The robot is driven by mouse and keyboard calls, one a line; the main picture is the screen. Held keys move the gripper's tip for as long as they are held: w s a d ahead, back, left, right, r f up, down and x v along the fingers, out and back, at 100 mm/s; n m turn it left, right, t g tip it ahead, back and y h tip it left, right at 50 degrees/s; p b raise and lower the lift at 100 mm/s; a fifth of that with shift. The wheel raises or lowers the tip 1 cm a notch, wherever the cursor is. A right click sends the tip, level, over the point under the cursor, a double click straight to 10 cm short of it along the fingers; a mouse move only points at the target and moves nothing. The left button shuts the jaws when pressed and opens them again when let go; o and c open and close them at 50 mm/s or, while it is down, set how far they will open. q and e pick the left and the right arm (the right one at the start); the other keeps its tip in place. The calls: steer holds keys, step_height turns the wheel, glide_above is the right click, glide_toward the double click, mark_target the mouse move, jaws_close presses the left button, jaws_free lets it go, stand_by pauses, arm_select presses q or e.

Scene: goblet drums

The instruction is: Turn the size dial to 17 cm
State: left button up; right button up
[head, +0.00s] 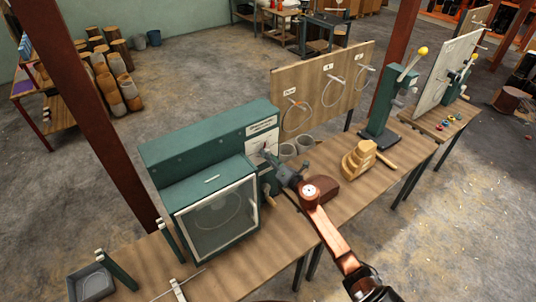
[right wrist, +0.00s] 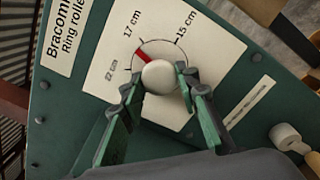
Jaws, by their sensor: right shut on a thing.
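The size dial has a round white knob (right wrist: 160,76) with a red pointer (right wrist: 143,56), on a white plate marked 15, 17 and 22 cm. The pointer aims up-left near the 17 cm mark, seemingly a little to its 22 cm side. My right gripper (right wrist: 156,82) has a finger on each side of the knob and is shut on it. In the head view my right gripper (head: 268,165) is at the right end of the green ring roller machine (head: 205,140), hiding most of the dial. My left gripper is not in view.
The machine stands on a wooden bench (head: 145,262), its glazed front door (head: 218,218) closed. A board with hung rings (head: 320,90) rises behind.

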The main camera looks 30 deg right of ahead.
steer(key=shift+m+p, duration=0.4)
steer(key=shift+m, duration=0.9)
steer(key=o, duration=1.2)
steer(key=shift+c, duration=0.2)
steer(key=s+d, duration=0.1)
steer(key=s, duration=1.1)
steer(key=shift+m, duration=0.3)
